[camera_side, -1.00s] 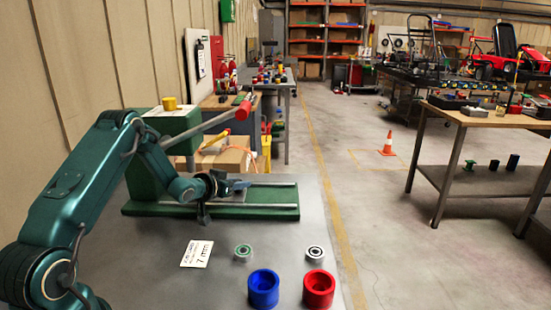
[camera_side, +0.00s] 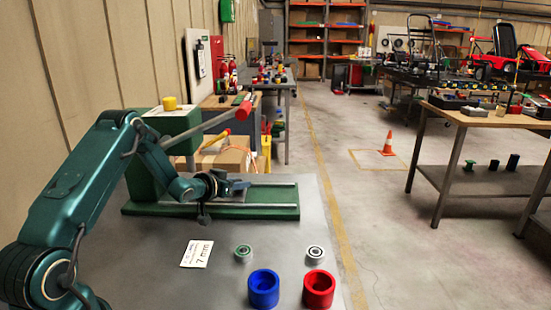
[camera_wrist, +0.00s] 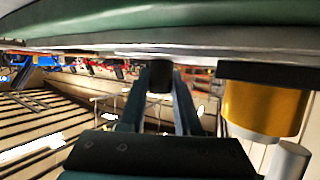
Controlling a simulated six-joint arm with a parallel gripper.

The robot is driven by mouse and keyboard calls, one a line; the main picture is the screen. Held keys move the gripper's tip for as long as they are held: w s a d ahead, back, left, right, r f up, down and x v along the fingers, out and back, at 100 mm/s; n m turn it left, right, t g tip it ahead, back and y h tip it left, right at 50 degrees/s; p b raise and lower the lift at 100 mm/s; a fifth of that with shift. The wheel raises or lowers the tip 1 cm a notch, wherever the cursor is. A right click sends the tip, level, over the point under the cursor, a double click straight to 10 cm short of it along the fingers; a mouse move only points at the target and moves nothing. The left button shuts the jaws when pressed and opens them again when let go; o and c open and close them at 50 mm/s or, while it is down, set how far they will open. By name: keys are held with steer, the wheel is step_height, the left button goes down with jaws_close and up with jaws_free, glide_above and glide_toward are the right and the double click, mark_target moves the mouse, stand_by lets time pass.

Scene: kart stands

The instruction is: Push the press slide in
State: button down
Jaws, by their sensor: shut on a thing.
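The press has a green base (camera_side: 150,208) with pale rails, a green head block (camera_side: 178,122) and a lever with a red handle (camera_side: 243,108) slanting up to the right. My gripper (camera_side: 243,185) reaches across the rails, its fingers pointing right. In the wrist view my gripper (camera_wrist: 162,92) is shut on a short dark knob (camera_wrist: 161,76) that meets a grey strip along the base. The slide's own body is mostly hidden behind my gripper, and how far in it sits I cannot tell. A brass-coloured cylinder (camera_wrist: 262,104) stands close beside the fingers.
On the grey bench are a white card (camera_side: 197,254) marked 7 mm, a green-ringed bearing (camera_side: 243,252), a dark-ringed bearing (camera_side: 315,253), a blue cup (camera_side: 263,288) and a red cup (camera_side: 319,289). The bench between the base and these is clear.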

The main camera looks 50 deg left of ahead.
steer(key=shift+s+a, duration=1.35)
steer(key=shift+a, duration=0.05)
steer(key=c, duration=0.6)
jaws_free()
steer(key=shift+v, duration=2.55)
